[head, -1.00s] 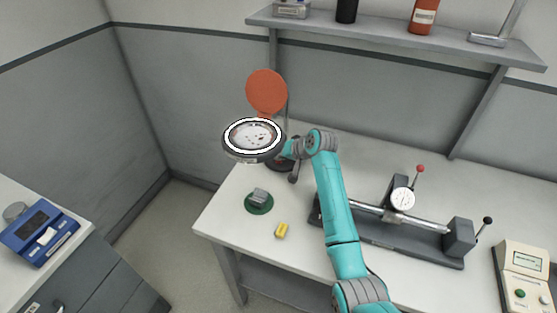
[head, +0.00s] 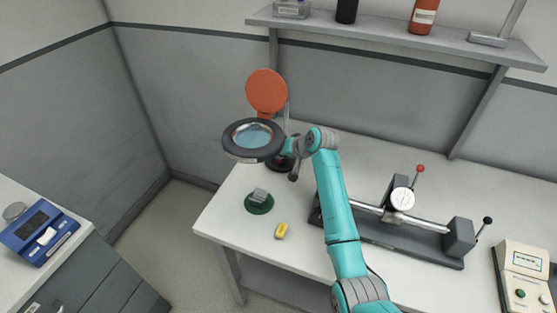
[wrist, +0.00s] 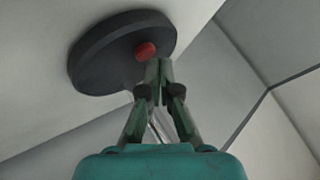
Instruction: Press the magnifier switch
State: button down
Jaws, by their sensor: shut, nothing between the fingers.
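The magnifier (head: 254,139) is a dark ring with a bluish lens on a stand above the back left of the bench. Its ring light is dark. An orange-red disc (head: 267,91) stands behind it. In the wrist view the dark round base (wrist: 105,50) carries a red switch button (wrist: 146,51). My gripper (wrist: 158,64) is shut and empty, its tips right beside the lower right edge of the red button; I cannot tell whether they touch it. In the head view the magnifier and my arm hide the fingertips.
A green round pad (head: 259,206) with a grey block and a yellow block (head: 282,231) lie on the bench below the magnifier. A dial gauge fixture (head: 402,199) stands to the right of my arm. A shelf (head: 400,38) hangs above.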

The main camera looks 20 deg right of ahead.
aim_at(280, 161)
jog(key=shift+r, duration=3)
